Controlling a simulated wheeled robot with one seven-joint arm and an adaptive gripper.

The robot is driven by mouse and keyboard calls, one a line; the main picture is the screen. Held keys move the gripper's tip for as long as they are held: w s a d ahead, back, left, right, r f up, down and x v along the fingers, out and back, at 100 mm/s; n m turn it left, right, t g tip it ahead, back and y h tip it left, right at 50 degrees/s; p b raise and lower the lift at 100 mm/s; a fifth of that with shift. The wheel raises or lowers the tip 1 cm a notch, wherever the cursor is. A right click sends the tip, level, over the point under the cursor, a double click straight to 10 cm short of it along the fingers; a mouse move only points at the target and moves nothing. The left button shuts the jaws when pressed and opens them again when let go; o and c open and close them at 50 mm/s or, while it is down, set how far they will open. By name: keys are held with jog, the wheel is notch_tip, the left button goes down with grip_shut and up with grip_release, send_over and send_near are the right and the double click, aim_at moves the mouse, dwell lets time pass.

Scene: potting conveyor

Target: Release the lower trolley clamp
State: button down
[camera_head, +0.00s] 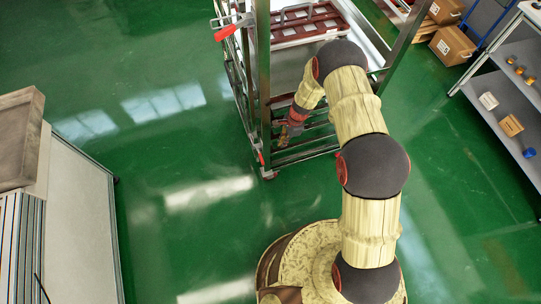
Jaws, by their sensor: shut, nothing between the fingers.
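The metal trolley (262,60) stands at the top centre of the head view. A clamp with a red handle (226,32) is on its upper left corner post. Lower down the same side, a small red part (261,157) shows near the trolley's bottom corner; it may be the lower clamp's handle, but it is too small to tell its position. My gripper (284,141) points down by the trolley's lower front rails, to the right of that red part and apart from it in the picture. It is shut and empty. My arm hides part of the trolley's right side.
A red-brown tray (305,27) sits on the trolley's upper level. A shelf rack (500,85) with small items stands at right, with cardboard boxes (452,45) behind. A bench (75,215) with a grey-brown box (18,135) is at left. Green floor between is clear.

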aim_at(260, 155)
jog(key=s+a+f+b, duration=0.2)
jog(key=a+f+b, duration=0.2)
jog(key=f, duration=0.5)
jog(key=shift+a+f, duration=0.35)
jog(key=shift+a, duration=0.75)
jog(key=shift+s+a+m, duration=0.15)
jog(key=shift+a+m, duration=0.05)
jog(key=shift+m, duration=0.1)
